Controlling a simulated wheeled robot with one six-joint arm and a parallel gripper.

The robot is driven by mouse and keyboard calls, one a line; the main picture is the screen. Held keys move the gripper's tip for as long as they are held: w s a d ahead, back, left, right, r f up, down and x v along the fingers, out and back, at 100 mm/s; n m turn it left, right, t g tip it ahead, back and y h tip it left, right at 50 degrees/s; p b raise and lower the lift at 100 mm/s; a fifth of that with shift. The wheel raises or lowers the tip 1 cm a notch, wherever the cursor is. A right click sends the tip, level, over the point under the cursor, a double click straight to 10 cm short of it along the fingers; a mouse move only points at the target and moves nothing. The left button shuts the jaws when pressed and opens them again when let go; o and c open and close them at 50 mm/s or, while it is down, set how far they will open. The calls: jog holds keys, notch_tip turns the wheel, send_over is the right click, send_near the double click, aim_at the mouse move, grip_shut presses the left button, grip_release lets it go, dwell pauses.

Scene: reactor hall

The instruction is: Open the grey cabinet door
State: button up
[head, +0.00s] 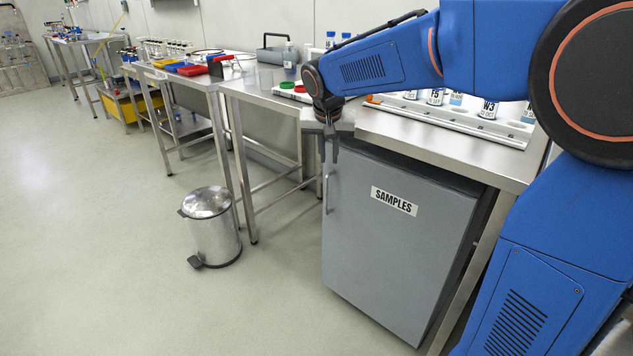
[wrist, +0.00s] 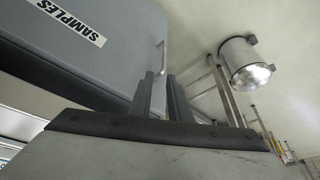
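The grey cabinet door (head: 385,255) carries a white SAMPLES label and stands under a steel bench. It looks closed. A slim vertical handle (head: 326,194) runs along its upper left edge.
A steel pedal bin (head: 211,228) stands on the floor left of the cabinet. The steel bench top (head: 440,145) overhangs the cabinet and bears a rack of labelled vials. Another steel table (head: 268,92) adjoins on the left. The floor in front of the door is clear.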

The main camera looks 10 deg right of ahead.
aim_at(327, 184)
jog(key=x, duration=1.2)
jog(key=w+x, duration=0.1)
jog(key=x, duration=0.5)
jog(key=shift+a+r, duration=0.25)
jog(key=shift+a, duration=0.05)
grip_shut()
